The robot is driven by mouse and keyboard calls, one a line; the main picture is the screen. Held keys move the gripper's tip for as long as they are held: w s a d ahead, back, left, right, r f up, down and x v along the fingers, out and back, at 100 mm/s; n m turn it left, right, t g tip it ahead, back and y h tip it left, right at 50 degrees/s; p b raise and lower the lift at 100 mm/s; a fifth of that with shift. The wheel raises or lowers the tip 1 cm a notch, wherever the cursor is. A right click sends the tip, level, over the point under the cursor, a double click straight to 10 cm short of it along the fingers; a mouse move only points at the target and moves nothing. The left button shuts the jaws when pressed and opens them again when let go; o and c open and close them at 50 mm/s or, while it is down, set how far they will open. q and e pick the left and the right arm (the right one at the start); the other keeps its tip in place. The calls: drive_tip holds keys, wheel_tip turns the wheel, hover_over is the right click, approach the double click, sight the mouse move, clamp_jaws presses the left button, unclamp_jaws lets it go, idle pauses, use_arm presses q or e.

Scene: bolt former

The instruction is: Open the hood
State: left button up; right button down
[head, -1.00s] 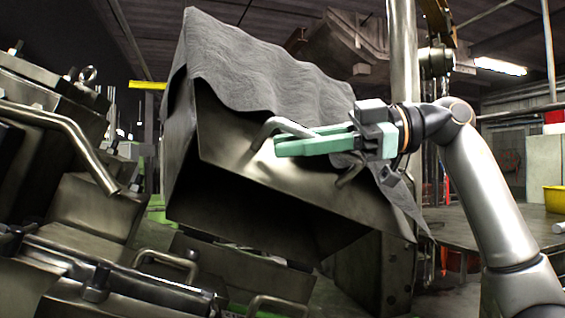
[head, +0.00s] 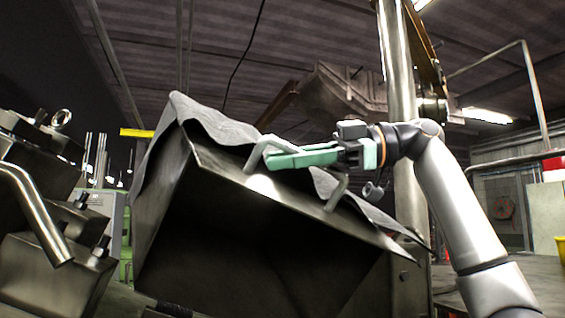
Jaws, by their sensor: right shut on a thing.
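The hood (head: 190,215) is a large metal box with a grey cloth-like cover (head: 225,130) over its top. It is tilted up, and its dark underside faces me in the middle of the head view. A bent metal handle (head: 257,152) sticks out from its front edge. My right gripper (head: 285,160) is at this handle, with its green fingers closed around or against the bar. The fingers hide part of the handle. My left gripper does not show.
Metal machine blocks with bolts and a bent pipe (head: 35,205) stand at the left. An upright metal post (head: 398,90) stands behind my right arm. A yellow bin (head: 560,248) is at the right edge. Free space lies above the hood.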

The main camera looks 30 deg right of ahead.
drive_tip(key=shift+f, duration=0.15)
drive_tip(key=c, duration=0.8)
unclamp_jaws()
drive_tip(key=shift+c, duration=0.2)
drive_tip(key=v, duration=1.2)
drive_tip(key=shift+d, duration=0.2)
drive_tip(key=shift+s, duration=0.15)
